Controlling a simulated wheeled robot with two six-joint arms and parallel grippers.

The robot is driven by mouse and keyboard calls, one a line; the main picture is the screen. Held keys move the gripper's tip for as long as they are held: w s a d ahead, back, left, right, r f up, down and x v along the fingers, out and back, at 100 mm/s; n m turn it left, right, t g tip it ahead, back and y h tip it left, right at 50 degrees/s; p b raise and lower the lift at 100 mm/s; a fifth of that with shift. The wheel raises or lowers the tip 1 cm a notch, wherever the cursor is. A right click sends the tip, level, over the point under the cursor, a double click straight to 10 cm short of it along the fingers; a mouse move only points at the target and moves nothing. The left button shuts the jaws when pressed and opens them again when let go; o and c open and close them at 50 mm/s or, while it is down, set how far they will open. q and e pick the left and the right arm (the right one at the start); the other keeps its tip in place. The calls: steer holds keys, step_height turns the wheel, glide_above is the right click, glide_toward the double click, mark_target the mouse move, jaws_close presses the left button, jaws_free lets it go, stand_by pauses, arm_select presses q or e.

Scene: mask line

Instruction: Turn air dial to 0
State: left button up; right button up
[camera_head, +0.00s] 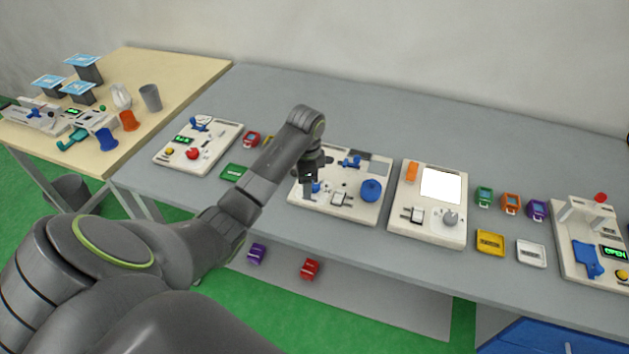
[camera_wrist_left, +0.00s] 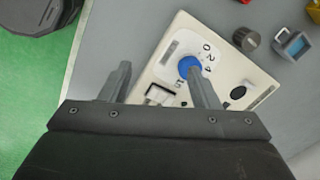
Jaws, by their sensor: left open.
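The air dial is a round blue knob (camera_wrist_left: 189,66) on a white patch with printed numbers, among them 0, 2, 4 and 10. It sits near the corner of a cream panel (camera_wrist_left: 222,73). My left gripper (camera_head: 308,192) is over that panel's left side. In the left wrist view my left gripper (camera_wrist_left: 158,70) is open. Its right finger overlaps the dial's lower edge; contact cannot be told. The dial's pointer direction is unclear. My right gripper is not in view.
A panel with a white screen (camera_head: 441,186) stands to the right. Small red (camera_head: 250,138) and green (camera_head: 233,172) items lie to the left. The table's back strip is clear.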

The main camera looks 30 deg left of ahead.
arm_select(q)
step_height(320, 180, up, 11)
steer(key=m, duration=0.2)
glide_above(314, 187)
steer(key=shift+g+h, duration=0.3)
steer(key=f+b, duration=0.2)
steer(key=f, duration=0.1)
steer(key=f+b, duration=0.3)
steer(key=w+f+b, duration=0.1)
steer(key=f+b, duration=0.2)
steer(key=shift+a+f, duration=0.1)
steer(key=shift+a, duration=0.2)
step_height(314, 187, down, 8)
steer(key=shift+f+p, duration=0.25)
steer(key=shift+p, duration=0.05)
steer(key=shift+c, duration=0.2)
